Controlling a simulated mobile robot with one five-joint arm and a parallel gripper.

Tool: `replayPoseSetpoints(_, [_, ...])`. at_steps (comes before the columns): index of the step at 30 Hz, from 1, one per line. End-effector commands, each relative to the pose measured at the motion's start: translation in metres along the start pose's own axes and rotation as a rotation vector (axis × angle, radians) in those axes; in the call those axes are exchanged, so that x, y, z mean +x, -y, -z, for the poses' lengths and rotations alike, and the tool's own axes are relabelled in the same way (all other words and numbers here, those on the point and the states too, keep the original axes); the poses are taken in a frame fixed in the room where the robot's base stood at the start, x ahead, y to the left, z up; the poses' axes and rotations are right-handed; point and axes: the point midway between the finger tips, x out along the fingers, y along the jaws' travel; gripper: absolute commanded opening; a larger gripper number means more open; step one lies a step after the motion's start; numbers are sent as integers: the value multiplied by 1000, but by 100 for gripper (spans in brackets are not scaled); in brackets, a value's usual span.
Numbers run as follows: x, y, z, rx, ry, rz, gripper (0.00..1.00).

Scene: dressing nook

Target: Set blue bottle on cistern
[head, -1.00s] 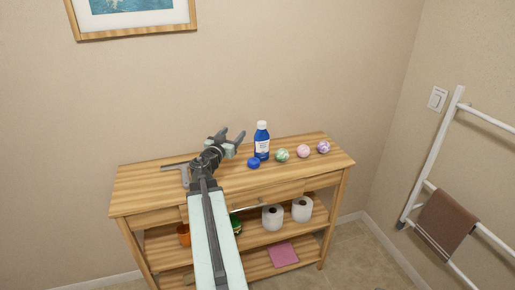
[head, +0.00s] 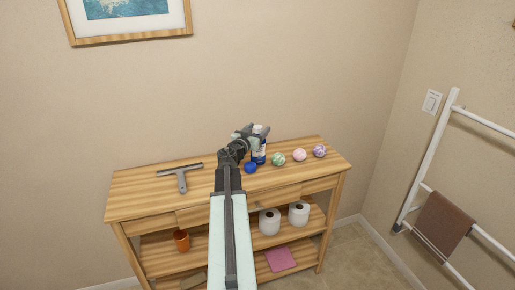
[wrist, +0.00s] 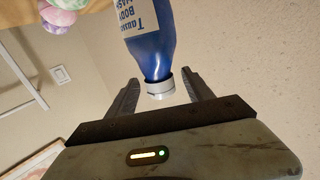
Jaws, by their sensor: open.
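The blue bottle (head: 259,152), with a white cap and a pale label, stands upright on the wooden console table (head: 136,184). My gripper (head: 255,131) is at the bottle's upper part and partly hides it in the head view. In the wrist view the bottle (wrist: 152,52) has its white cap (wrist: 160,85) between the two open fingers of my gripper (wrist: 164,98), with a gap on each side. No cistern shows in these frames.
A squeegee (head: 180,175) lies at left. Toilet rolls (head: 270,222) and an orange cup (head: 181,240) are on the shelf below.

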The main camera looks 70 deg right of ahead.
Motion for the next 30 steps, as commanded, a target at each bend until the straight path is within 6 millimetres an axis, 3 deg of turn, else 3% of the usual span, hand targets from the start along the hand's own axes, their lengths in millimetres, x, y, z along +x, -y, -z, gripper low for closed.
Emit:
replayPoseSetpoints(6, [4,0,0,0,0,1,60])
replayPoseSetpoints(8, [4,0,0,0,0,1,46])
replayPoseSetpoints(13, [3,0,0,0,0,1,0])
replayPoseSetpoints(30, [3,1,0,0,0,2,0])
